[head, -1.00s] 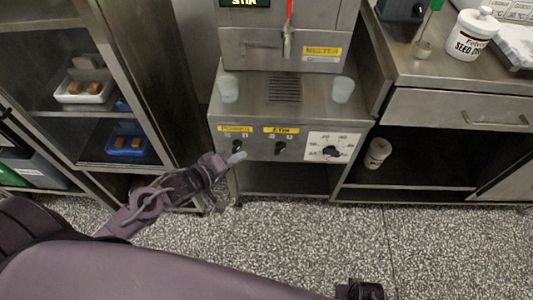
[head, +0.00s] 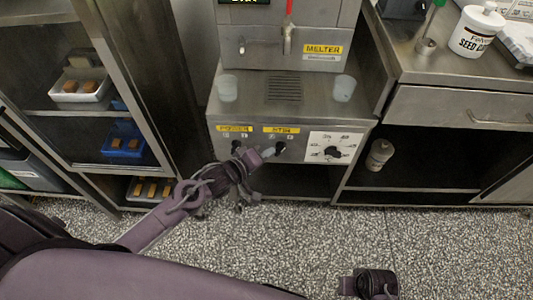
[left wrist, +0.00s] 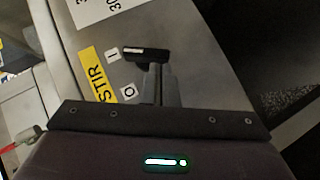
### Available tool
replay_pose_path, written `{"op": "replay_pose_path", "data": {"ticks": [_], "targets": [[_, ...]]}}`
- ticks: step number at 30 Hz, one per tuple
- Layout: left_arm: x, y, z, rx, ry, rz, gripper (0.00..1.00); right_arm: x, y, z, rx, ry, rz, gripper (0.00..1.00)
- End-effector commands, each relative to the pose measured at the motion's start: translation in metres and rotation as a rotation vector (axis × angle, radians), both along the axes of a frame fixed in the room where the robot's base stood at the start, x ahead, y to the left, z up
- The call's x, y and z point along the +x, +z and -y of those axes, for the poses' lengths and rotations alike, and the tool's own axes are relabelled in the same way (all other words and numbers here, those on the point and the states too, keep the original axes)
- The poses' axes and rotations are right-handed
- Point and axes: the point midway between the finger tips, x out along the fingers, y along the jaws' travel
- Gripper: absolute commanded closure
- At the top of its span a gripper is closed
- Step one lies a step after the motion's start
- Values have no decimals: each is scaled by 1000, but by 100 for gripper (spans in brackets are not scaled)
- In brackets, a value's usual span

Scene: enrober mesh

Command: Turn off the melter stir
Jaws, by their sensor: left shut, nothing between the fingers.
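The melter (head: 292,50) stands on a steel base cabinet with a control panel (head: 217,141). The STIR knob (head: 280,147) is black and sits under a yellow label, between the POWER knob (head: 237,147) and a dial (head: 333,151). In the left wrist view the STIR knob (left wrist: 146,53) shows as a black bar in line with the I mark; the O mark (left wrist: 129,92) is to one side. My left gripper (head: 268,153) is shut and empty, with its tips close by the STIR knob; contact is unclear. My right gripper (head: 370,284) shows only partly at the bottom edge.
A shelf rack (head: 75,165) with trays is at the left. A counter (head: 425,75) with a white seed jar (head: 474,32) is at the right. The speckled floor is clear.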

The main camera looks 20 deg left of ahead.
Motion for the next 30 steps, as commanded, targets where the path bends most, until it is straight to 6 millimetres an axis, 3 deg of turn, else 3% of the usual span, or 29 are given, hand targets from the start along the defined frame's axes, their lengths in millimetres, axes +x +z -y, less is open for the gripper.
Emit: {"op": "replay_pose_path", "data": {"ticks": [30], "targets": [[0,-7,0,-157,0,43,100,0,4,-1,-1,2,-7,67]]}}
